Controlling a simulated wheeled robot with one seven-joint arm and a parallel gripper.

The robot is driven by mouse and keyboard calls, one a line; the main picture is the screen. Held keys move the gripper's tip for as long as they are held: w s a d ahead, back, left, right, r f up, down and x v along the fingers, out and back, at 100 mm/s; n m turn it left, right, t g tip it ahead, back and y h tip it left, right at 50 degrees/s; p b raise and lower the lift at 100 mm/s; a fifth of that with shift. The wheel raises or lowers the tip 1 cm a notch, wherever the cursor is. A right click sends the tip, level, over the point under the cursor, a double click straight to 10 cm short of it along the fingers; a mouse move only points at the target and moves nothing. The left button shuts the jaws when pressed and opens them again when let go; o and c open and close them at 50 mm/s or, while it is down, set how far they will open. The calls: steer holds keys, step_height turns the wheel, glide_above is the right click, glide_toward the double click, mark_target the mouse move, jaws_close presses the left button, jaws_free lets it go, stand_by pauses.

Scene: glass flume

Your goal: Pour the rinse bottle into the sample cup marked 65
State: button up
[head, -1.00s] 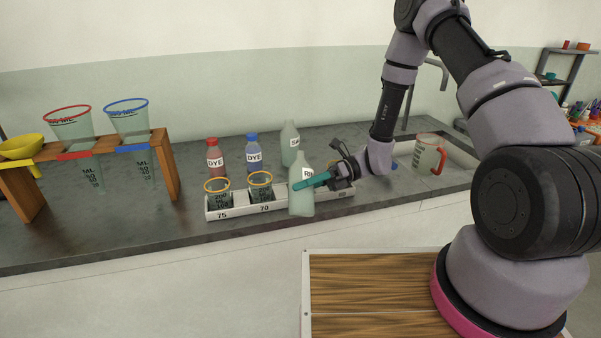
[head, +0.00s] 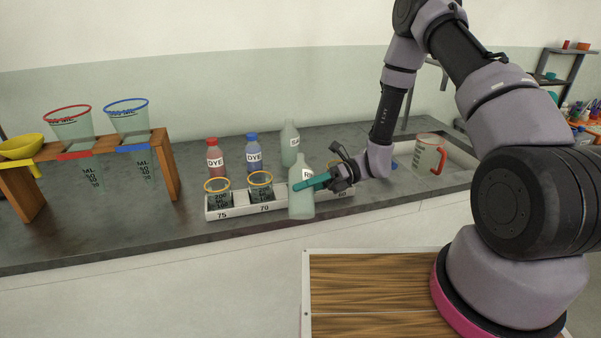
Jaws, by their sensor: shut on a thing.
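The rinse bottle (head: 301,200) is pale green, with a white label partly covered by my gripper. My gripper (head: 312,182) is shut on it and reaches in from the right. The bottle is upright, in front of the white cup rack (head: 236,214). Whether its base touches the counter, I cannot tell. The rack's visible marks are 75, 70 and 60. The place between 70 and 60, and any mark there, is hidden behind the bottle. A cup with an orange rim (head: 334,162) shows partly behind my gripper. Cups stand at 75 (head: 217,192) and 70 (head: 260,187).
Behind the rack stand a red dye bottle (head: 215,160), a blue dye bottle (head: 253,155) and another pale green bottle (head: 289,145). A wooden funnel stand (head: 166,165) is at left.

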steer(key=shift+s+f+m+g+y, duration=0.2)
steer(key=shift+s+f+m+y, duration=0.1)
steer(key=shift+m, duration=0.5)
steer(key=shift+s+f+m+g+y, duration=0.2)
steer(key=shift+s+m+y, duration=0.1)
steer(key=shift+m, duration=0.5)
stand_by(2.4)
steer(key=shift+w+r+m+y, duration=0.2)
steer(key=shift+r+m, duration=0.2)
steer(key=shift+r, duration=0.35)
steer(key=shift+w+r+m+y, duration=0.15)
steer(key=shift+r+m, duration=0.25)
steer(key=shift+r, duration=0.3)
stand_by(1.6)
